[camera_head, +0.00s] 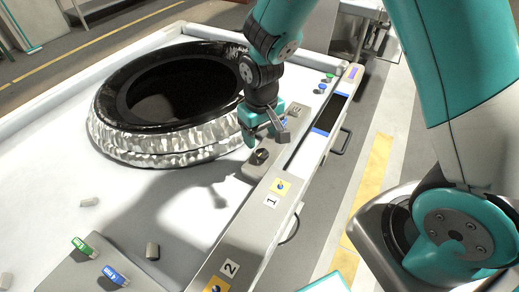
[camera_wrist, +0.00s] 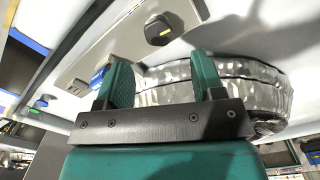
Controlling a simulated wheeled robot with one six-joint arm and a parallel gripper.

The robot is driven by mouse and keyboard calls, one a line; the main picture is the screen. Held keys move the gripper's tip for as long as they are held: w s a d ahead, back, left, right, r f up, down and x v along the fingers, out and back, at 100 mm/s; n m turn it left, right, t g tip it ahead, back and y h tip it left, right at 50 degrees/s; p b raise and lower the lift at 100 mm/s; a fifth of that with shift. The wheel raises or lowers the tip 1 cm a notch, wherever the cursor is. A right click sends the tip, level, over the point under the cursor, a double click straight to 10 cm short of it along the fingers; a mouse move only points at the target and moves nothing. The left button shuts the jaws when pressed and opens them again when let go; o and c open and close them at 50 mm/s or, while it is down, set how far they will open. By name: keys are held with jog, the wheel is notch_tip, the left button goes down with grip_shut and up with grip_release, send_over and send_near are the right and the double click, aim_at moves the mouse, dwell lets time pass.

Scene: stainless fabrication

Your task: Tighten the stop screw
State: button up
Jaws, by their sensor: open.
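A dark faceted screw head (camera_head: 261,156) stands on a grey block on the machine's long edge rail. It looks like the stop screw, though no label on it can be read. In the wrist view a dark faceted head with a yellow mark (camera_wrist: 159,30) stands on a grey plate, beyond the fingertips. My gripper (camera_head: 265,135) is just above and beside the screw head in the head view, tilted, with its jaws apart. The wrist view shows both teal fingers of my gripper (camera_wrist: 162,72) spread with nothing between them.
A large black ring with a crinkled silver skirt (camera_head: 165,154) lies close to the left of my gripper. Numbered plates (camera_head: 229,268) and a dark display (camera_head: 330,113) sit along the rail. Small grey pieces and a green-and-blue-tagged block (camera_head: 95,272) lie front left. The white tabletop between is mostly clear.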

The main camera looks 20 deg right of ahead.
aim_at(261, 152)
notch_tip(261, 152, down, 6)
jog(key=shift+f, duration=0.1)
